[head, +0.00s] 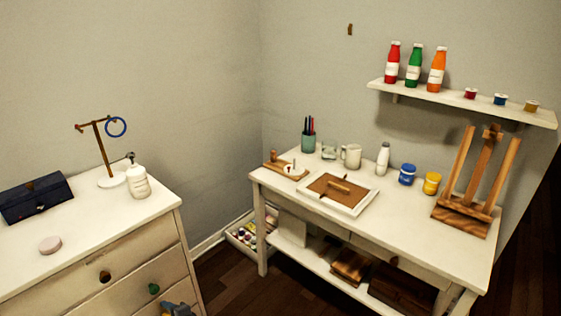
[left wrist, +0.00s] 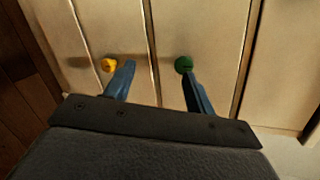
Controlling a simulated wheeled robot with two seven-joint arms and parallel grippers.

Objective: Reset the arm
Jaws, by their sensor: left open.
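My left gripper (left wrist: 155,85) is open in the left wrist view, with its two blue fingers apart and nothing between them. It faces the cream dresser drawers. The tip of one finger is near a yellow knob (left wrist: 109,65), and the other is near a green knob (left wrist: 184,64); I cannot tell whether they touch. In the head view part of my left gripper (head: 178,309) shows at the bottom edge, in front of the dresser (head: 85,283) and below the green knob (head: 153,289). My right gripper is not in view.
On the dresser stand a dark blue box (head: 36,198), a pink disc (head: 50,245), a white bottle (head: 138,181) and a stand with a blue ring (head: 116,127). A desk (head: 420,250) with an easel (head: 470,190) and jars is at right. Dark floor (head: 228,280) lies between.

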